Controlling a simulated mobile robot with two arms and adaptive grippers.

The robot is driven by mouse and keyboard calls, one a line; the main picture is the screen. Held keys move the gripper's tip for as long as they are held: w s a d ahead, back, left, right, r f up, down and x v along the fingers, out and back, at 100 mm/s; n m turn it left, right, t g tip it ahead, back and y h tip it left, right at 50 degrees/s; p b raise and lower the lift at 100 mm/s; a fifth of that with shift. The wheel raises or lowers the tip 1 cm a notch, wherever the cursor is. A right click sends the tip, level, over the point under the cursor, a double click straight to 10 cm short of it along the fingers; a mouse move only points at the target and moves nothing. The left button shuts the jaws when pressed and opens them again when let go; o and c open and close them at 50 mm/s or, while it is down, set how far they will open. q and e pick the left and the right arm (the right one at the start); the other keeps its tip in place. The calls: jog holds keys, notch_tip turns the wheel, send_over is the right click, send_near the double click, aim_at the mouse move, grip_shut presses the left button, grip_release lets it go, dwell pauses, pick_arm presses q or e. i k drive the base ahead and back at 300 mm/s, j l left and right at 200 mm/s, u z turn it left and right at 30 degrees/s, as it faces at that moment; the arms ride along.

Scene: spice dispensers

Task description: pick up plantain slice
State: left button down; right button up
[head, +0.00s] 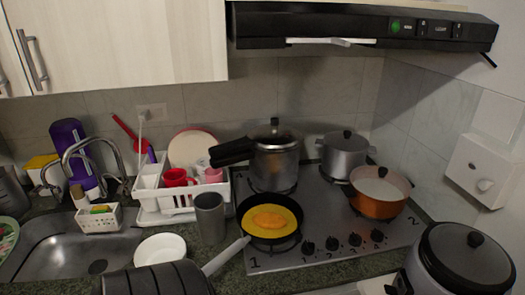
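An orange, oval plantain slice (268,222) lies in yellow oil in a black frying pan (243,231). The pan sits on the front left part of the stove, and its light grey handle (226,256) points toward the lower left. Nothing touches the slice. A black and white part at the bottom edge, right of centre, may be my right gripper (391,285); it is cut off, so its fingers cannot be made out. It is apart from the pan. I cannot make out my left gripper.
A pressure cooker (274,163), a grey lidded pot (344,155) and an orange pot (378,203) stand on the stove (325,228). A grey cup (210,218) stands left of the pan. A dark ribbed object (155,279) fills the bottom left. The range hood (360,27) hangs above.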

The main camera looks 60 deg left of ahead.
aim_at(265, 221)
jog(key=l+u, duration=0.1)
jog(key=u, duration=1.6)
